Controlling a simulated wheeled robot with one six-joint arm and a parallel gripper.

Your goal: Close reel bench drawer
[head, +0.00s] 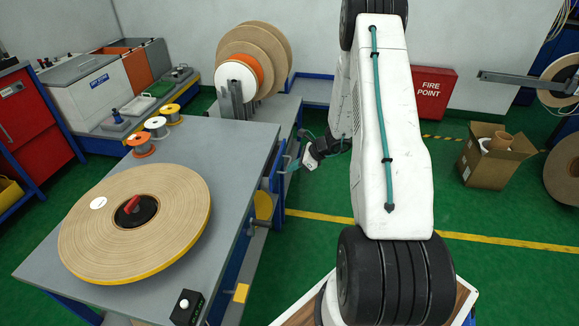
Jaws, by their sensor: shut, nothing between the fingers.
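The reel bench (222,160) has a grey top and a blue frame, and stands left of my arm. On its right side, blue drawer-like parts (277,168) show edge-on below the top. How far the drawer stands out cannot be told from this angle. My gripper (293,165) is small in the view, beside that right side and close to the blue parts. It is shut and holds nothing. Whether it touches the drawer cannot be told. The drawer's inside is hidden.
A large tape reel (135,222) lies on the bench, with small spools (156,127) behind it and a black button box (187,306) at the near edge. Upright reels (255,58) stand behind. A cardboard box (487,155) is at right.

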